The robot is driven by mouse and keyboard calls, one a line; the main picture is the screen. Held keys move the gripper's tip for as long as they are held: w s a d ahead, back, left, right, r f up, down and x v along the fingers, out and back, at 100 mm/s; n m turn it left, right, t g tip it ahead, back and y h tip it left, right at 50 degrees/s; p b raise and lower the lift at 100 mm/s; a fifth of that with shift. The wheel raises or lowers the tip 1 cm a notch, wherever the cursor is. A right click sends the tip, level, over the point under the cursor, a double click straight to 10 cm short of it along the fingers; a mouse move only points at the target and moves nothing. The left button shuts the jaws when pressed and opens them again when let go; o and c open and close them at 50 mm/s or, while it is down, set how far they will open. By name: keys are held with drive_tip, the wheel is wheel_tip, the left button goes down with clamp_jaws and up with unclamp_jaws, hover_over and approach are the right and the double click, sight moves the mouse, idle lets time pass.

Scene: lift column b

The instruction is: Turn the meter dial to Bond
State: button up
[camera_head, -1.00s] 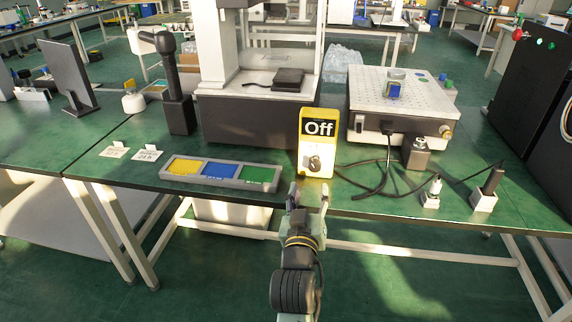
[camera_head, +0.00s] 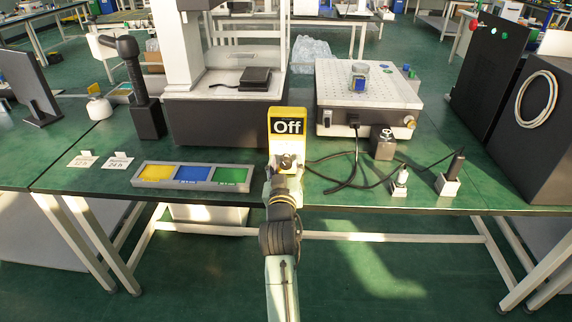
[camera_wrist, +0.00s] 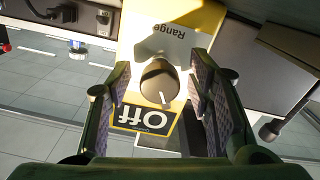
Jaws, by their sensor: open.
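The yellow meter (camera_head: 289,113) stands upright near the front edge of the green bench, its black display reading "Off". In the wrist view the meter (camera_wrist: 205,18) appears upside down, with the word "Range" by the dial. Its round dial (camera_wrist: 159,83) has a pale pointer mark and sits between the two open fingers of my gripper (camera_wrist: 160,90), with a gap visible on each side. In the head view my gripper (camera_head: 286,168) is at the lower front of the meter and partly hides the dial.
A grey tray (camera_head: 137,180) with yellow, blue and green sections lies left of the meter. A perforated-top box (camera_head: 330,88) stands behind on the right. Black cables (camera_head: 345,165) lie right of the meter, near two small white-based stands.

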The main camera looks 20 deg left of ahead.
drive_tip(key=shift+c, duration=0.2)
clamp_jaws()
idle(0.3)
drive_tip(key=shift+f+m+b, duration=0.1)
drive_tip(key=shift+m+b, duration=0.2)
drive_tip(key=shift+m, duration=0.1)
drive_tip(key=m+b, duration=0.2)
drive_tip(key=m, duration=0.2)
drive_tip(key=shift+m, duration=0.4)
drive_tip(key=m+b, duration=0.2)
drive_tip(key=m, duration=0.4)
drive_tip(key=shift+s+a+b, duration=0.1)
drive_tip(key=shift+b, duration=0.3)
drive_tip(key=shift+m, duration=0.3)
drive_tip(key=shift+o, duration=0.2)
unclamp_jaws()
